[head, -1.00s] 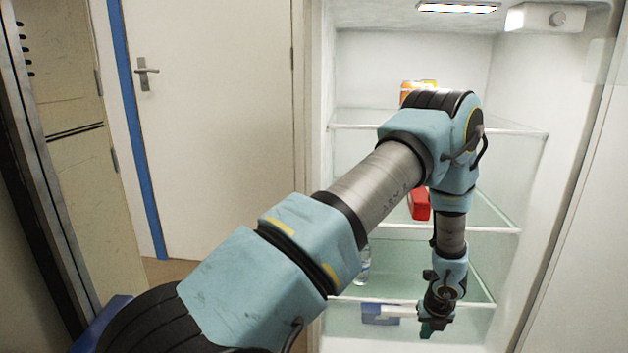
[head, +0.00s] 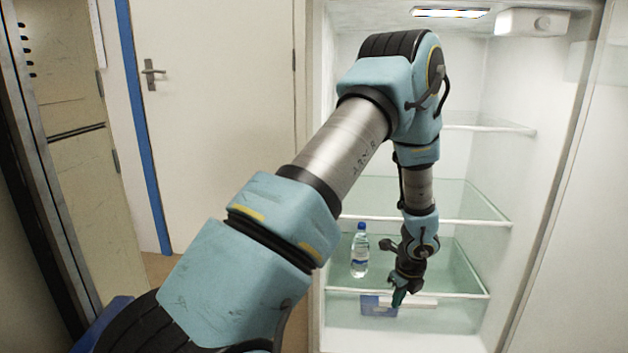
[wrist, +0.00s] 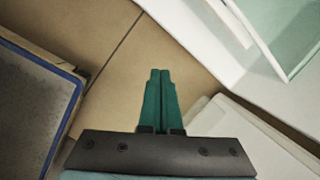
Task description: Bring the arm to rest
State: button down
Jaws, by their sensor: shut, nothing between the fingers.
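My gripper (head: 398,298) hangs at the end of my bent arm, pointing down in front of the open fridge's lower shelves. In the wrist view its two green fingers (wrist: 160,100) are together with nothing between them. Tiled floor (wrist: 125,55) shows beyond the fingertips. In the head view my forearm and elbow cover part of the upper fridge.
The fridge has glass shelves (head: 470,222). A water bottle (head: 360,252) stands on a shelf left of my gripper. A blue and white box (head: 378,306) is low behind my gripper. A closed white door (head: 215,120) is at left.

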jog(key=w+a+r+n, duration=0.1)
jog(key=a+r+n, duration=0.7)
jog(key=a, duration=0.2)
jog(key=s+a+r+n+g, duration=0.1)
jog(key=s+a+r+n, duration=0.55)
jog(key=a+n, duration=0.3)
jog(key=s+a+r+n, duration=0.65)
jog(key=a+n, duration=0.25)
jog(key=n, duration=0.2)
notch_tip(320, 180, up, 27)
jog(key=p, duration=2.6)
jog(key=shift+d, duration=0.15)
